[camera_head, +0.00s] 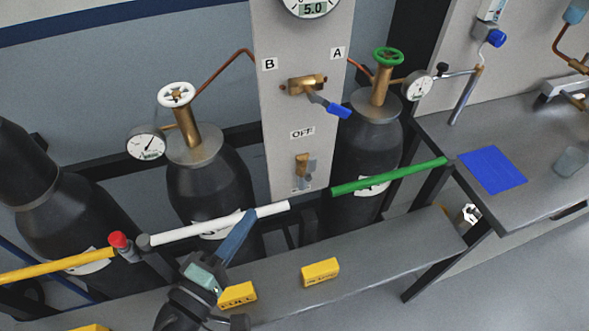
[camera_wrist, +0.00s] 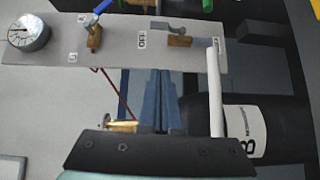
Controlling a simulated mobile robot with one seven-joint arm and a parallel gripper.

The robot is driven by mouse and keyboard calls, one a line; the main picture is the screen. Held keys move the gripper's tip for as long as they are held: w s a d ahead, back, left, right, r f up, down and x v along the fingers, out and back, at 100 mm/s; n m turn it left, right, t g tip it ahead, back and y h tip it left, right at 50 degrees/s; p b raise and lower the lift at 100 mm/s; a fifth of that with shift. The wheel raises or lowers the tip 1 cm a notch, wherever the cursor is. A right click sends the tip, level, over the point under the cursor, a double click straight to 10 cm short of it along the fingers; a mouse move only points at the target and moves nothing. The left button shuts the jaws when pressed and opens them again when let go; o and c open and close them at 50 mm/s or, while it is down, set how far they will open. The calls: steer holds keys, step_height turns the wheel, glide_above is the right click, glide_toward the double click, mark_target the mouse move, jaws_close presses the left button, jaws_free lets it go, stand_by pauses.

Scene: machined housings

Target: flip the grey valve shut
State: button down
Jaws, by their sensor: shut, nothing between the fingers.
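The grey valve (camera_head: 303,166) is a small brass body with a grey lever, low on the pale upright panel below the OFF label. In the wrist view, where the panel lies sideways, its grey lever (camera_wrist: 168,27) runs roughly along the panel's length beside the brass body (camera_wrist: 179,41). My gripper (camera_head: 250,213) is below and left of the valve in the head view, apart from it. In the wrist view its blue fingers (camera_wrist: 157,73) are together and empty, pointing toward the panel near the OFF label, not touching the lever.
A blue-handled valve (camera_head: 312,92) sits higher on the panel (camera_head: 270,120). A white rail (camera_head: 220,224) and green rail (camera_head: 390,176) cross in front of black cylinders (camera_head: 205,187). A grey ledge (camera_head: 385,262) holds yellow blocks (camera_head: 320,271). A workbench (camera_head: 525,140) stands right.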

steer(key=p, duration=0.2)
glide_toward(310, 169)
steer(key=w+a, duration=0.2)
steer(key=w, duration=0.3)
steer(key=d+p, duration=0.1)
steer(key=w+d, duration=0.1)
steer(key=d, duration=0.1)
steer(key=shift+w+d+f+p, duration=0.15)
steer(key=shift+w+d+p, duration=0.1)
steer(key=shift+d+p, duration=0.1)
steer(key=shift+w, duration=0.1)
steer(key=shift+d+m+p, duration=0.2)
steer(key=shift+m+p, duration=0.2)
